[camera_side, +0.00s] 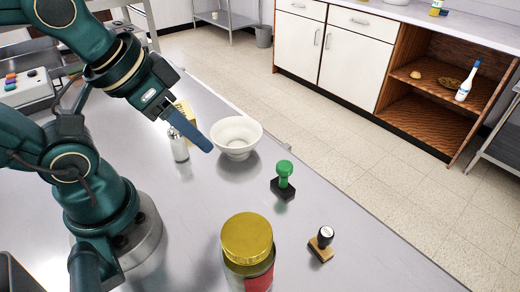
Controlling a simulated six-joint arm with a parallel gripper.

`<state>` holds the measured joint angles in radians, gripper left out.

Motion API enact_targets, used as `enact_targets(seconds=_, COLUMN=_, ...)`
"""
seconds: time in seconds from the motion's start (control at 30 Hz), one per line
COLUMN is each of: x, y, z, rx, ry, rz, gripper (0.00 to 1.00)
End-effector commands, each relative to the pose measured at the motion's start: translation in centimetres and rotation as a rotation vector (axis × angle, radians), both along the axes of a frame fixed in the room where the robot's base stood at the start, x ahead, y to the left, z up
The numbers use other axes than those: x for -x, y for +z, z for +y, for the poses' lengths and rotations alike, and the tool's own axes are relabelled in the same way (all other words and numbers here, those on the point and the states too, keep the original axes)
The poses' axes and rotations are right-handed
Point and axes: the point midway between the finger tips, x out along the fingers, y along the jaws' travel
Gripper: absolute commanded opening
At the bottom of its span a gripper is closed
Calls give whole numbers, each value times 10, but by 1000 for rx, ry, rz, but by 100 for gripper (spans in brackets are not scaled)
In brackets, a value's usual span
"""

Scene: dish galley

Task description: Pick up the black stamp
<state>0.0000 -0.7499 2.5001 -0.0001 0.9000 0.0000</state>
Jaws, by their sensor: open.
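The black stamp (325,238), with a round black handle on a wooden base, stands upright on the grey table near its right edge. A green stamp (284,174) with a dark base stands behind it. My gripper (208,147) is open and empty, up and to the left of both stamps, near the white bowl. Its blue fingers overlap in this view, so the gap between them is hidden. It is well apart from the black stamp.
A jar with a yellow lid (247,238) stands left of the black stamp. A white bowl (237,146), a small shaker (179,147) and a yellow item (184,110) stand farther back. The table between jar and green stamp is clear.

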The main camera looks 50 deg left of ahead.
Motion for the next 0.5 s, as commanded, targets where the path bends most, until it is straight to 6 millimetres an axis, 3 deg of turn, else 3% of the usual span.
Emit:
enact_targets(seconds=0.07, x=0, y=0, z=0, rx=0, ry=0, rz=0, gripper=54)
enact_targets(seconds=0.1, x=0, y=0, z=0, rx=0, ry=0, rz=0, gripper=65)
enact_targets(seconds=0.4, x=-1, y=0, z=0, rx=0, ry=-1, rz=-4, gripper=65)
enact_targets(seconds=0.5, x=-10, y=6, z=2, rx=-12, ry=-6, rz=-56, gripper=65)
